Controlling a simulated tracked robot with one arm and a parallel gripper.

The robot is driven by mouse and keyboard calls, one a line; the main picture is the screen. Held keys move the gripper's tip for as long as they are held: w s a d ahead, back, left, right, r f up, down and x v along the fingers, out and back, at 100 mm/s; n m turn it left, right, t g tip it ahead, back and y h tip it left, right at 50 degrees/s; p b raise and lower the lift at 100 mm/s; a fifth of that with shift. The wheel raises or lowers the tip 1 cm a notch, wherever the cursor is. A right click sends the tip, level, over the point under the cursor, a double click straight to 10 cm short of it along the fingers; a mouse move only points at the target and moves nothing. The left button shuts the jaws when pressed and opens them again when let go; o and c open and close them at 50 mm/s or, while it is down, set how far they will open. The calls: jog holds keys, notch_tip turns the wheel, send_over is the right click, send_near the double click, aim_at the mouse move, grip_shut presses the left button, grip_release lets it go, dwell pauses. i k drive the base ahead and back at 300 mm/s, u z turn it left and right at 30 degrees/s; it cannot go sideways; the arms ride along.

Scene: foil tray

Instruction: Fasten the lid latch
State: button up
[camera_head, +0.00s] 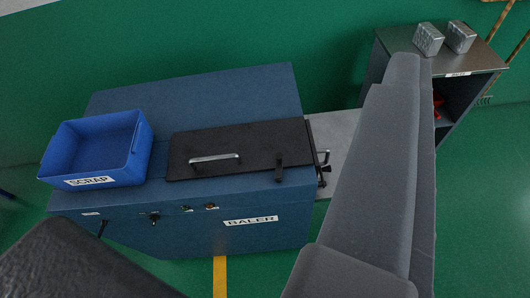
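The lid (225,165) is a flat black plate lying closed on top of the blue baler (200,225). A silver bar handle (214,158) is fixed on its left part. A small dark upright piece (279,167), perhaps the latch lever, stands near its front right. Small dark metal fittings (323,166) show at the lid's right edge; whether they are engaged is too small to tell. A large grey part of my own fills the right side, and a dark part covers the lower left corner. I cannot make out my fingertips, and nothing of mine visibly touches the lid.
A blue bin labelled SCRAP (98,150) stands on the baler, left of the lid. A light grey surface (335,135) adjoins the baler's right side. A grey cabinet (470,60) with two foil blocks (444,38) stands at the back right. Green floor lies in front.

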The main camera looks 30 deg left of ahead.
aim_at(279, 157)
jog(key=u, duration=1)
jog(key=i, duration=0.6)
jog(key=z, duration=0.6)
